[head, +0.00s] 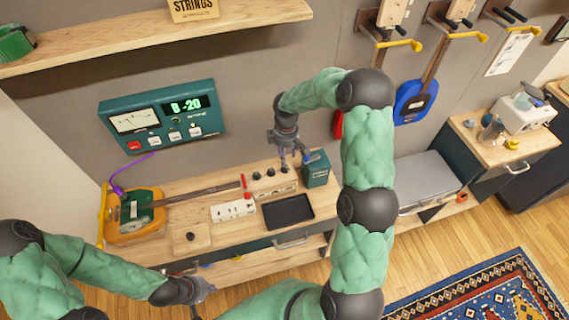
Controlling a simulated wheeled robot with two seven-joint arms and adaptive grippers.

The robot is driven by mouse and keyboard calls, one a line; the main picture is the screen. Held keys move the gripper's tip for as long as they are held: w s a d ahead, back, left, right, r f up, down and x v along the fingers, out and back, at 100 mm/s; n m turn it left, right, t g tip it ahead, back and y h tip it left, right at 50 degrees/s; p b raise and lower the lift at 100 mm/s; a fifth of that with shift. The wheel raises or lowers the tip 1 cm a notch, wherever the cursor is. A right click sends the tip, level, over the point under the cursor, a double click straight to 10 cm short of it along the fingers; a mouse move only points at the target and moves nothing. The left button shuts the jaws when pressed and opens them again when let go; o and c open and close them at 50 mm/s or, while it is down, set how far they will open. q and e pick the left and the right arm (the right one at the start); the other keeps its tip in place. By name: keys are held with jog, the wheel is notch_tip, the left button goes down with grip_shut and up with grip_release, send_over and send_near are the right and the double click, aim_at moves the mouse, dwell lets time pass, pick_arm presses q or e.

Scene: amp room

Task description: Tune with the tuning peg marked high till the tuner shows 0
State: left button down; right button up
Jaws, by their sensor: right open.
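The teal tuner (160,115) on the wall has a lit green display (185,104) that reads about "B -20", and a needle dial. An orange and green guitar (135,212) lies on the wooden bench, its neck (195,191) pointing right. Beyond the neck's right end is a pale block (274,187) with several dark knobs, seemingly the tuning pegs (270,172); any "high" marking is too small to read. My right gripper (292,163) is open, pointing down just above the rightmost knob; contact cannot be told. My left gripper (198,297) is low at the bench's front, its jaws unclear.
A red upright piece (243,182), a white panel (233,209), a black tray (288,211) and a dark green box (316,168) stand close around the pegs. A shelf (150,38) overhangs the tuner. A grey case (425,178) lies to the right.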

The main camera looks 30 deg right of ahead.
aim_at(285, 166)
notch_tip(285, 166, down, 7)
jog(key=shift+w+a+f, duration=0.1)
dwell(0.4)
grip_shut()
